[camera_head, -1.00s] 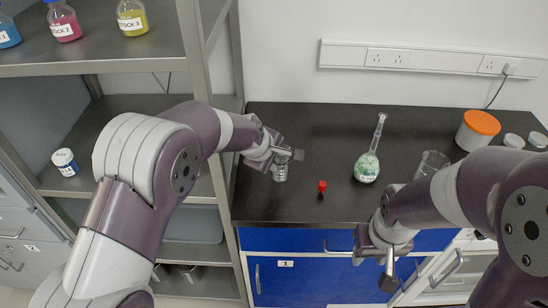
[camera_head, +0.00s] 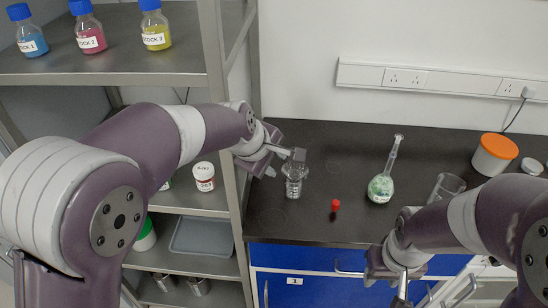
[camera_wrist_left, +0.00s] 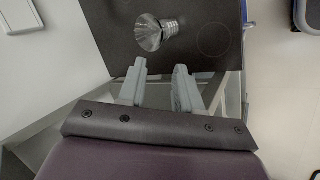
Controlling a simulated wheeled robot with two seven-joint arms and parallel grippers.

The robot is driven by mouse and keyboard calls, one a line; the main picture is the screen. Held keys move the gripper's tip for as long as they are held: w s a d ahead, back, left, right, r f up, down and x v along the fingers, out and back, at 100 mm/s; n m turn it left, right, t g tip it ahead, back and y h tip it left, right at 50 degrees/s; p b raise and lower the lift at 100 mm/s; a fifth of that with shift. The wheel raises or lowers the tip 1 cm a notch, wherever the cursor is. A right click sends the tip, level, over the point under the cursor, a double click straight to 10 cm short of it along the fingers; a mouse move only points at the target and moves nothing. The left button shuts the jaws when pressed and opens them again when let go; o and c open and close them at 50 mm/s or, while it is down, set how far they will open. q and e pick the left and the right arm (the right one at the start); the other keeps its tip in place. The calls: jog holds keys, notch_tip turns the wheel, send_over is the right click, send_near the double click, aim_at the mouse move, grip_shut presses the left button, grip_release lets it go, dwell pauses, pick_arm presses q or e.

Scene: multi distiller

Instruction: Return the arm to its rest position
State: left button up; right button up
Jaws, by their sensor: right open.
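My left gripper (camera_head: 292,156) is above the left part of the black bench, close to the shelf rack. Its two fingers show apart with nothing between them in the left wrist view (camera_wrist_left: 158,76). A clear ribbed glass vessel (camera_head: 294,181) stands on the bench just in front of the left gripper in the head view. The vessel also shows in the left wrist view (camera_wrist_left: 148,36), beyond the fingertips and apart from them. My right gripper (camera_head: 402,284) is open at the bench's front edge, partly hidden by its own wrist.
A red-capped item (camera_head: 335,205), a round flask (camera_head: 381,188) with pale green contents, a clear beaker (camera_head: 447,186) and an orange-lidded tub (camera_head: 494,154) stand on the bench (camera_head: 330,150). A metal shelf rack (camera_head: 120,65) with several bottles is close beside my left arm.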

pick_arm(q)
jog(key=s+a+f+m+g+y+p, duration=0.1)
jog(key=s+a+f+m, duration=0.3)
jog(key=s, duration=0.5)
jog(key=s+a+f+m+g+y+p, duration=0.2)
jog(key=s+a+f+m+g, duration=0.1)
jog(key=s+a+m, duration=0.5)
jog(key=shift+s+a+f+g, duration=0.3)
jog(key=shift+s+a+f, duration=0.4)
jog(key=shift+s, duration=0.25)
